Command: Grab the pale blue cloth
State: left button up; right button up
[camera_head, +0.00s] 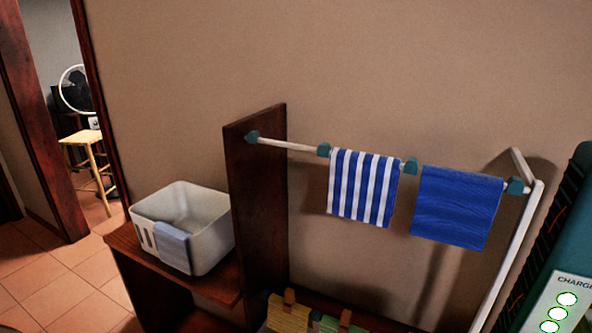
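The pale blue cloth (173,246) hangs over the front rim of a white basket (212,248), with its lower part down the outside wall. The basket stands on a dark wood shelf (125,243) at the left. Neither of my grippers shows in the head view, so nothing of mine is seen near the cloth.
A white rail (290,145) on a dark wood panel (257,200) carries a blue-striped towel (362,187) and a plain blue towel (455,207). More cloths (290,315) show at the bottom. A doorway and wooden stool (88,142) are at the left, with open tiled floor (60,270).

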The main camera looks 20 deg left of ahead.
aim_at(171, 239)
jog(key=j+u, duration=0.1)
jog(key=u, duration=0.35)
jog(key=k+j+u, duration=0.1)
jog(key=u, duration=0.4)
jog(key=j+u, duration=0.15)
jog(key=u, duration=0.3)
